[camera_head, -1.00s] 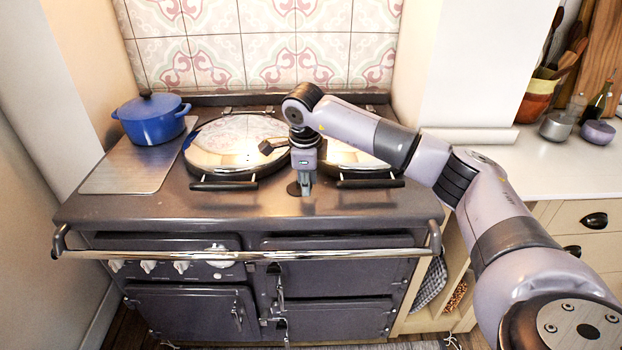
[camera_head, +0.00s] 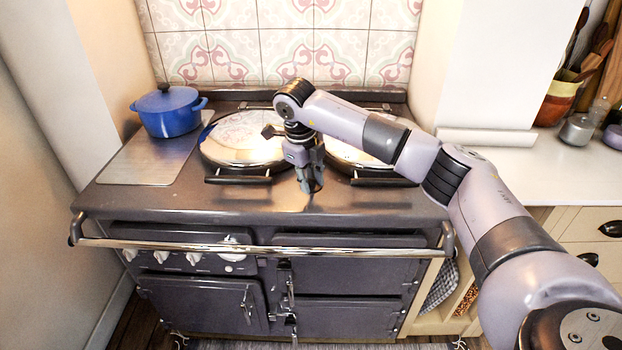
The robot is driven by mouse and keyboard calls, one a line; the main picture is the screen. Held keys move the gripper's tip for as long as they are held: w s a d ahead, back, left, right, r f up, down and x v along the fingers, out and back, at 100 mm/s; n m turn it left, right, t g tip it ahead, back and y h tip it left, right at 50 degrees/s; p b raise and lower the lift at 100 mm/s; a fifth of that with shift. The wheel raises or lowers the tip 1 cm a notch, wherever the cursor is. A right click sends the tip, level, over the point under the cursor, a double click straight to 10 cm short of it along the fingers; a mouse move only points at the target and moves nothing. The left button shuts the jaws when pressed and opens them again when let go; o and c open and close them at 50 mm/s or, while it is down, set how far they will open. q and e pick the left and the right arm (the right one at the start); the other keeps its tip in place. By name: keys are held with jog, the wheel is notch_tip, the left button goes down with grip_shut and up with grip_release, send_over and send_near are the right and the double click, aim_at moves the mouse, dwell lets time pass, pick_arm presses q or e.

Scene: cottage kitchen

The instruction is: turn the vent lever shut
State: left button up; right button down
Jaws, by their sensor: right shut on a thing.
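My right gripper (camera_head: 312,186) points down at the top of the dark range cooker (camera_head: 390,205), between the two round chrome lids. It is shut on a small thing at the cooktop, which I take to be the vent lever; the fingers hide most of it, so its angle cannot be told. A dark round patch shows at the fingertips. My left gripper is not in view.
The left chrome lid (camera_head: 245,140) and right chrome lid (camera_head: 350,154) have front handles close to the gripper. A blue pot (camera_head: 170,113) stands on a metal plate (camera_head: 140,166) at the left. A chrome rail (camera_head: 200,246) runs along the front.

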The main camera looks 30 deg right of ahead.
jog(key=shift+s+a+f, duration=0.15)
jog(key=shift+s+f, duration=0.05)
jog(key=shift+f, duration=0.15)
jog(key=c, duration=1.5)
grip_release()
jog(key=shift+o, duration=0.7)
jog(key=shift+w, duration=0.2)
notch_tip(320, 180, up, 12)
jog(key=a, duration=0.2)
jog(key=shift+s, duration=0.4)
jog(key=shift+f, duration=0.1)
